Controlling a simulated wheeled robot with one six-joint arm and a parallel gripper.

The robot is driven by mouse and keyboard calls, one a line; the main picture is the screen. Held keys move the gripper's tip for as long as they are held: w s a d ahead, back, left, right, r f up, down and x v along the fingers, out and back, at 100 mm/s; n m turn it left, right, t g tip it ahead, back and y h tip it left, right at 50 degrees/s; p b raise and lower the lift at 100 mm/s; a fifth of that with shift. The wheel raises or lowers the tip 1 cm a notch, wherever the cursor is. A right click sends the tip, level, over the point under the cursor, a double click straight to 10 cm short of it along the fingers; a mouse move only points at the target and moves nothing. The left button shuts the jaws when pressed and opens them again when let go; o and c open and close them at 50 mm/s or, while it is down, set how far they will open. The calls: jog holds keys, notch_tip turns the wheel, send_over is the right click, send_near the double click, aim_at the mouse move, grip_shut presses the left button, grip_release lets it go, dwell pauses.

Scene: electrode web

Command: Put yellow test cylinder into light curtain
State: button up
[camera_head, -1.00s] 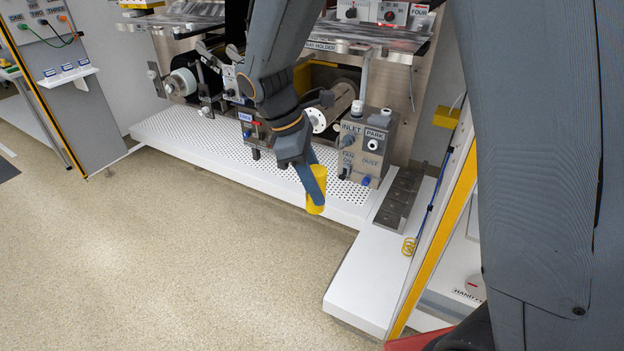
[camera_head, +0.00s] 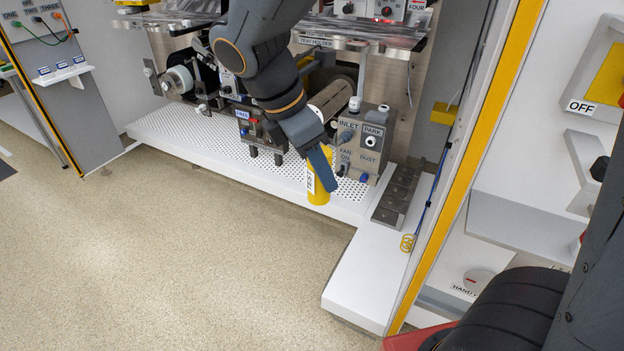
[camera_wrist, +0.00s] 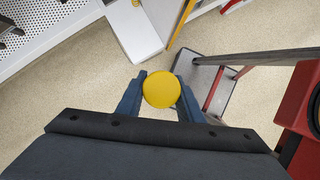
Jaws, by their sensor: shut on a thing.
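The yellow test cylinder (camera_head: 318,180) is upright between the fingers of my gripper (camera_head: 321,172), which is shut on it. A white label with dark letters shows on its side. In the wrist view the round yellow top of the cylinder (camera_wrist: 161,89) sits between the two blue-grey fingers of my gripper (camera_wrist: 160,95). In the head view it is in front of the white perforated shelf, near its front edge; I cannot tell its exact height. I cannot surely make out the light curtain; a yellow-edged upright post (camera_head: 470,150) stands to the right.
A grey box marked INLET and PARK (camera_head: 362,145) stands on the perforated shelf (camera_head: 190,132) behind the gripper. A white ledge (camera_head: 365,275) runs forward at the right, with a coiled yellow cable (camera_head: 407,243). Open floor (camera_head: 170,260) lies in front and left.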

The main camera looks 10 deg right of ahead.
jog(key=w+d, duration=1)
jog(key=w, duration=0.3)
jog(key=shift+w+d, duration=0.3)
jog(key=shift+w, duration=0.05)
dwell(0.8)
jog(key=shift+s+a+p, duration=1.25)
jog(key=shift+s+a, duration=0.8)
jog(key=shift+s, duration=0.6)
jog(key=shift+s+a+p, duration=1.2)
jog(key=shift+s+a, duration=0.85)
jog(key=shift+s, duration=0.55)
jog(key=shift+s+a+p, duration=1.25)
jog(key=shift+s+a, duration=0.8)
jog(key=shift+s, duration=0.6)
